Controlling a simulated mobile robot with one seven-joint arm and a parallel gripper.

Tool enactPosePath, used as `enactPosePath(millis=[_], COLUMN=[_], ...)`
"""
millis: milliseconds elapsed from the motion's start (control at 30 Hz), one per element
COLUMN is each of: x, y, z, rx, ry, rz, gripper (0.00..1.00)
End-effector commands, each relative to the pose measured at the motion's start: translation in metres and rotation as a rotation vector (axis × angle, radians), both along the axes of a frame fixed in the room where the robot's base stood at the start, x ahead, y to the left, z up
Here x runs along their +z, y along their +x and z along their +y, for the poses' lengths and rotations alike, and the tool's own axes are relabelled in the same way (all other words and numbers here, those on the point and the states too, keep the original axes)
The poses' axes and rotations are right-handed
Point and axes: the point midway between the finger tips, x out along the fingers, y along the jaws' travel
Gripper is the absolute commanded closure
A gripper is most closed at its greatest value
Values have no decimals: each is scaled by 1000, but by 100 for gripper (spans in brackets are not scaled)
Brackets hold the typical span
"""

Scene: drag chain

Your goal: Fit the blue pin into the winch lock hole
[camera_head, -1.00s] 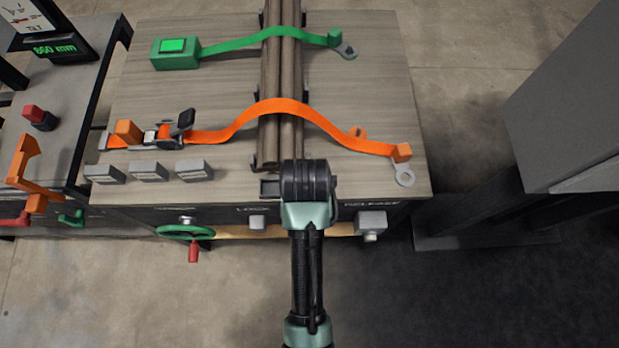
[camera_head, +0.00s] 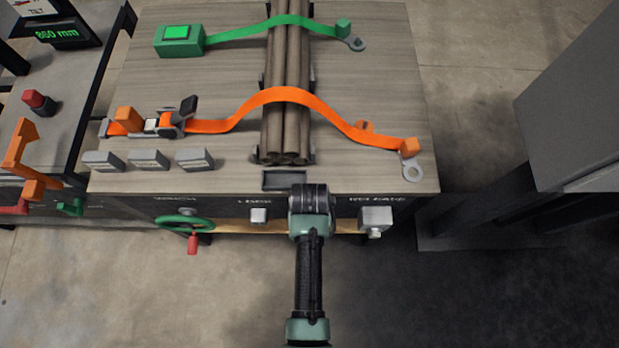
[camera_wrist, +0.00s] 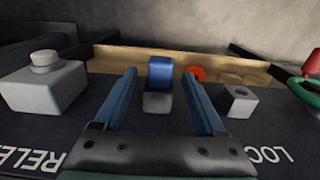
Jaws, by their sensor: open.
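The blue pin (camera_wrist: 159,71) shows in the wrist view as a blue block upright on a small grey block (camera_wrist: 158,101). My gripper (camera_wrist: 160,75) is open, with one blue finger on each side of the pin; I cannot tell whether either finger touches it. The winch lock block (camera_wrist: 239,102), grey with a dark hole in its top, stands to the right of the fingers. It also shows in the head view (camera_head: 259,215) on the bench front, left of my arm. The pin and my fingertips are hidden by my arm in the head view.
A grey release block with a round knob (camera_wrist: 45,85) stands left of the fingers in the wrist view. A green handwheel (camera_head: 185,224) is at the bench front. A wooden ledge (camera_wrist: 120,62) lies behind the pin. An orange strap (camera_head: 290,95) crosses pipes on the bench.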

Motion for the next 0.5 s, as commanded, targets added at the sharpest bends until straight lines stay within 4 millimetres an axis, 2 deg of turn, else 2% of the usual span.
enactPosePath(millis=[167, 500], x=[0, 1], y=[0, 0], z=[0, 0], rx=[0, 0], ry=[0, 0], rz=[0, 0], gripper=[29, 90])
